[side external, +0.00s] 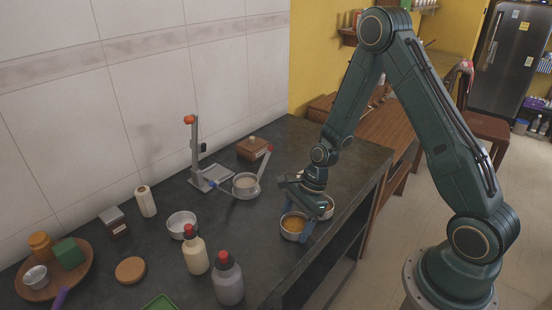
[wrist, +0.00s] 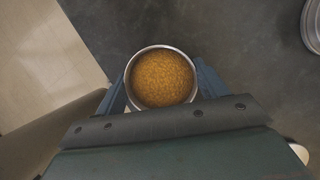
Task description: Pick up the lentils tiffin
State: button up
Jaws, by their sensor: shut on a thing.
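The lentils tiffin is a round steel canister (side external: 294,225) filled with orange-yellow lentils. It is near the front edge of the dark counter. In the wrist view the tiffin (wrist: 161,78) sits upright between the two blue fingers. My gripper (side external: 298,228) is shut on it, with a finger on each side of its wall. The gripper (wrist: 161,88) also shows in the wrist view. I cannot tell whether the tiffin's base touches the counter.
Another steel canister (side external: 326,207) stands just behind my gripper. A steel pan (side external: 246,185) and a stand (side external: 196,160) are further back. Two red-capped bottles (side external: 195,252) (side external: 228,280) and a steel bowl (side external: 181,224) are to the left. The counter's front edge is close on the right.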

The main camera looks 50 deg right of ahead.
aim_at(294, 228)
jog(key=shift+r, duration=0.2)
notch_tip(294, 228, up, 20)
jog(key=shift+f, duration=0.15)
dwell(0.8)
jog(key=shift+w, duration=0.15)
dwell(0.4)
jog(key=w+d+f, duration=0.2)
jog(key=w+f, duration=0.2)
jog(key=w, duration=0.7)
jog(key=w+d+f, duration=0.2)
jog(key=w+f, duration=0.3)
jog(key=w, duration=0.6)
jog(key=shift+f, duration=0.3)
jog(key=shift+s+f, duration=0.1)
jog(key=shift+f, duration=0.1)
jog(key=shift+f, duration=2.5)
jog(key=shift+f, duration=0.55)
